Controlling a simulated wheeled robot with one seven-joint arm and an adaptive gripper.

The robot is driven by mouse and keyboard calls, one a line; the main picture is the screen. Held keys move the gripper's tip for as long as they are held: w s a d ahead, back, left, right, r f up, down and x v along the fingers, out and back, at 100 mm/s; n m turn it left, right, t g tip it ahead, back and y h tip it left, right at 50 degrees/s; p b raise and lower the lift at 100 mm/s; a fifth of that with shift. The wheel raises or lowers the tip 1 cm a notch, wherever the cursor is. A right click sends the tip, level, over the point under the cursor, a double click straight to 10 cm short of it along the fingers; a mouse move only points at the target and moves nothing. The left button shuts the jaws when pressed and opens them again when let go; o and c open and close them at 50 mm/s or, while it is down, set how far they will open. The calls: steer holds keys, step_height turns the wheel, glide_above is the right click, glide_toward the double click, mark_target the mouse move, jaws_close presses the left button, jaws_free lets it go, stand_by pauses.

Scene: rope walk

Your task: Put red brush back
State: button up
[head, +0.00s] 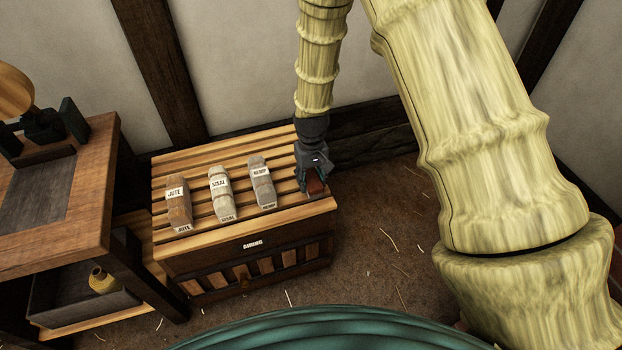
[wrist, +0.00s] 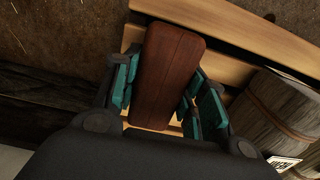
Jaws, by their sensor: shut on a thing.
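The red brush (wrist: 168,75) shows in the wrist view as a reddish-brown block with rounded corners. It lies between the teal pads of my gripper (head: 313,182), which is shut on it. In the head view the brush (head: 316,187) is a small dark red patch under my gripper, mostly hidden by it. My gripper points down at the right end of the slatted top of the airing rack (head: 252,244), right of the hemp bundle. Slats lie just beneath the brush in the wrist view; I cannot tell whether it touches them.
Jute (head: 178,206), sisal (head: 220,192) and hemp (head: 262,183) bundles lie side by side on the rack. The hemp bundle is close beside my gripper in the wrist view (wrist: 270,110). A wooden bench (head: 60,235) stands left. The wall is close behind; straw-strewn floor (head: 385,255) lies right.

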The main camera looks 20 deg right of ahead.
mark_target(311, 176)
steer(key=shift+f, duration=0.15)
steer(key=o, duration=1.2)
step_height(311, 176, up, 12)
steer(key=p, duration=0.3)
